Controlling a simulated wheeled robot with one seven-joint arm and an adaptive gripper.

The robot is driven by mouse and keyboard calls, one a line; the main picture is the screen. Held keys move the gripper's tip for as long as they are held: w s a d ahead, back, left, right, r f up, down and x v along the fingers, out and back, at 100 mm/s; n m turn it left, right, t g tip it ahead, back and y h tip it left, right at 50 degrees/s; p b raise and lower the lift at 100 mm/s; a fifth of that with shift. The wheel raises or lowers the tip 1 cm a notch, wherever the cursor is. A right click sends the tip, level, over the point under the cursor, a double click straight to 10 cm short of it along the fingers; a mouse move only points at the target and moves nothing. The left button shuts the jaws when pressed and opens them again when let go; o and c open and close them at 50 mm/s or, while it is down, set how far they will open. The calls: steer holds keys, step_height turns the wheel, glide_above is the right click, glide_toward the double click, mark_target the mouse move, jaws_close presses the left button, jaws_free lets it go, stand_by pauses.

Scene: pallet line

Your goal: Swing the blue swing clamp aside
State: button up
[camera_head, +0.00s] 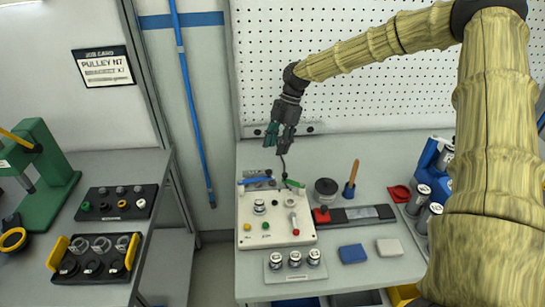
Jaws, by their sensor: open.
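The blue swing clamp (257,181) is a thin bar at the back left of a white fixture plate (247,238) on the grey bench. A green bar (294,183) sits at the plate's back right. My gripper (279,141) is open and empty, pointing down above and behind the plate, apart from the blue clamp. A thin dark curved piece shows below the gripper; I cannot tell what it belongs to. The plate also carries a small metal part (259,207), a red-tipped pin (295,230) and coloured buttons.
A tray with several metal cylinders (295,260) stands in front of the plate. A red-and-black block (321,215), a wooden-handled tool (350,186), and blue (352,254) and white (390,247) blocks lie right. The pegboard (350,95) rises behind.

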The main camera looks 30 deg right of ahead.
steer(key=shift+v, duration=1.9)
